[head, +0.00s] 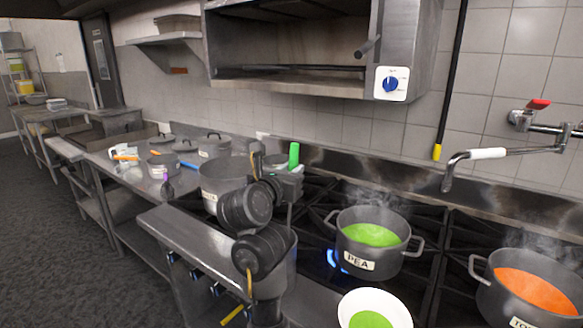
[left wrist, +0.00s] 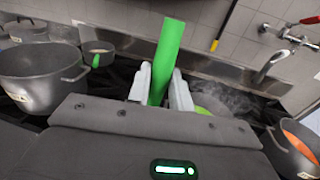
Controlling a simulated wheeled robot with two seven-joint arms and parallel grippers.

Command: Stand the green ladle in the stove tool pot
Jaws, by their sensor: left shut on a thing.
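The ladle's green handle (head: 294,155) sticks up at my left gripper (head: 287,184) in the head view. In the left wrist view the green handle (left wrist: 167,50) stands nearly upright, slightly tilted, between the two pale fingers of my left gripper (left wrist: 160,88), which is shut on it. The gripper is over the stove, right of a large grey pot (head: 210,178). I cannot clearly pick out the stove tool pot. My right gripper is not in view.
A steaming pea pot (head: 360,262) and an orange soup pot (head: 490,300) stand on the burners, with a flame under the pea pot. A white bowl of green soup (head: 345,305) is in front. A faucet (head: 487,154) juts over the stove. Several pots stand at left.

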